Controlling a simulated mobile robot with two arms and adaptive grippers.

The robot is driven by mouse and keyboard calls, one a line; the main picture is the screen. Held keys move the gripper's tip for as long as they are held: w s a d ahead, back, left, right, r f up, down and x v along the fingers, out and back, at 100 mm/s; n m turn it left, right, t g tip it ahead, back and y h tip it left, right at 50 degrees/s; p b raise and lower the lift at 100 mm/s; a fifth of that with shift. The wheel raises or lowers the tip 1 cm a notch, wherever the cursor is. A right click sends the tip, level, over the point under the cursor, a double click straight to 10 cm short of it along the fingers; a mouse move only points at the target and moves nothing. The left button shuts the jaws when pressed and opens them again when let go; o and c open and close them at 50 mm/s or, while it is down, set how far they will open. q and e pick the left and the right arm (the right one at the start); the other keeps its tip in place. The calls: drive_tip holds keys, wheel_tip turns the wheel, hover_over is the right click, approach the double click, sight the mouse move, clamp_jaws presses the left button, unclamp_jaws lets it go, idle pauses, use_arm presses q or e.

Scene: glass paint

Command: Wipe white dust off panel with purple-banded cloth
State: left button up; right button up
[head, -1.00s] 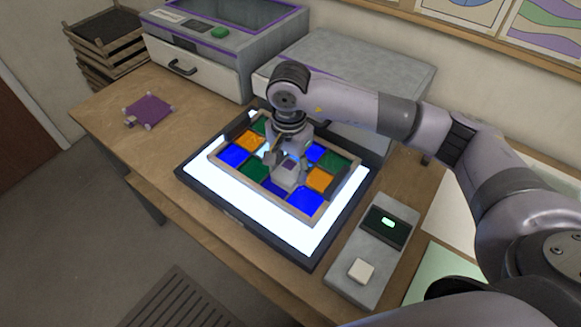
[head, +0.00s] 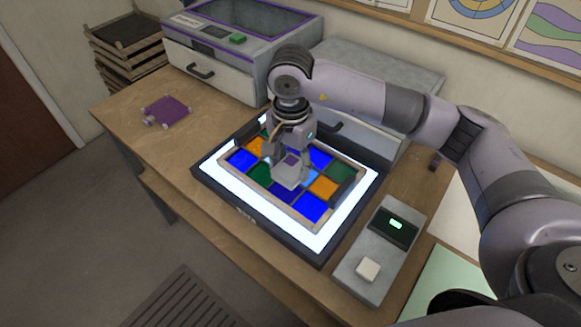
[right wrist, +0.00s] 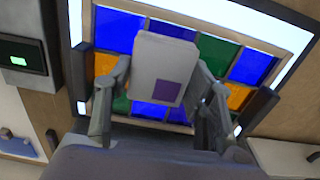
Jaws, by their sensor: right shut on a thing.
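My right gripper (head: 289,158) is shut on a pale block-like cloth (head: 288,178) with a purple patch. The right wrist view shows the cloth (right wrist: 160,55) between the two fingers, its purple patch towards the camera. The panel of blue, green and orange panes (head: 312,207) lies flat in a wooden frame on a lit pad. The cloth is over the middle of the panel; I cannot tell whether it touches the glass. It hides some panes. White dust cannot be made out clearly. My left gripper is not in view.
The lit pad (head: 222,176) has a dark rim. A grey control box (head: 360,285) with a green display and pale button stands right of it. A grey machine (head: 215,55) stands behind.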

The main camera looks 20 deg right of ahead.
drive_tip(key=shift+r+p, duration=0.4)
drive_tip(key=shift+r, duration=0.9)
